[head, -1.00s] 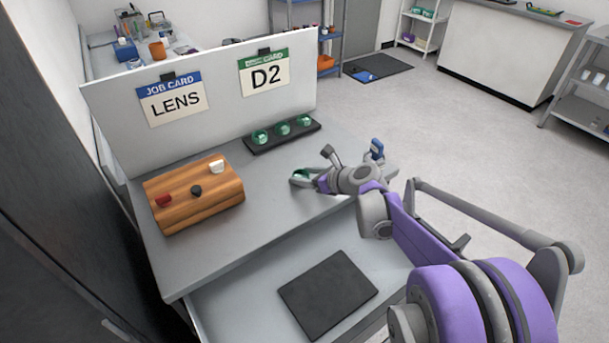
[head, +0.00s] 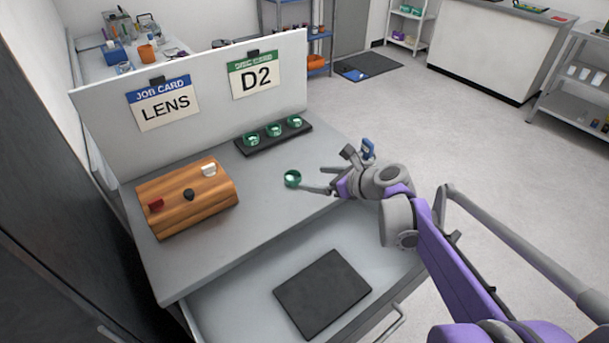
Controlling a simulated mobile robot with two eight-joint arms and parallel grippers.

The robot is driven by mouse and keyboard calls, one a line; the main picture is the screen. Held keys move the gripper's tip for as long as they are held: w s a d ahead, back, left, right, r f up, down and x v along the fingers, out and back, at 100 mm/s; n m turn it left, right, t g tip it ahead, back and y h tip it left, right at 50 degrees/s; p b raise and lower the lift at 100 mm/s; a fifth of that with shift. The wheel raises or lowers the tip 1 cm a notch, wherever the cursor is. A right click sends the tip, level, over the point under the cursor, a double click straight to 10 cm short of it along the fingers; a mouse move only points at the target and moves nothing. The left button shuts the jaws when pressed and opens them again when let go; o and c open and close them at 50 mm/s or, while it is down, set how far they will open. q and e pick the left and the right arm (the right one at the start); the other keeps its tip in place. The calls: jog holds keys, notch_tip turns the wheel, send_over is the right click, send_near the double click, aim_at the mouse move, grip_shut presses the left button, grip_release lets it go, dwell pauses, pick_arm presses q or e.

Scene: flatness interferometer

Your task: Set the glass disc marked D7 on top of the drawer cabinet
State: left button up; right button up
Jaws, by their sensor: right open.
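A small green glass disc (head: 292,179) sits on the grey top of the drawer cabinet (head: 262,208), right of the wooden block. Its marking is too small to read. My right gripper (head: 314,181) is open and empty just right of this disc, with its fingers pointing at it. A gap to the disc is hard to judge. A black rack (head: 259,150) behind it holds three similar green discs (head: 274,131), their marks unreadable. My left gripper is not in view.
A wooden block (head: 200,208) with red, black and white knobs stands on the left of the top. A white board (head: 215,100) with LENS and D2 cards stands behind. The open drawer below holds a dark pad (head: 322,294).

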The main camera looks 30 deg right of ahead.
jog(key=v, duration=0.3)
jog(key=shift+s+r, duration=0.1)
jog(key=shift+s, duration=0.05)
jog(key=s+a+f+n+g, duration=0.2)
jog(key=s+a+f+n, duration=0.2)
jog(key=a+n, duration=0.3)
jog(key=s+a+f+n+g, duration=0.3)
jog(key=s+a+n, duration=0.1)
jog(key=a+n, duration=0.3)
jog(key=s+a+f+n+g+h, duration=0.1)
jog(key=s+a+f+n, duration=0.1)
jog(key=s+n, duration=0.4)
jog(key=s+a+f+n+h, duration=0.1)
jog(key=s+f+n, duration=0.3)
jog(key=n, duration=0.8)
jog(key=shift+s+a+f+n+g+h, duration=0.2)
jog(key=shift+s+a+n+g+h, duration=0.2)
jog(key=shift+s+h, duration=0.4)
jog(key=shift+s+r, duration=0.1)
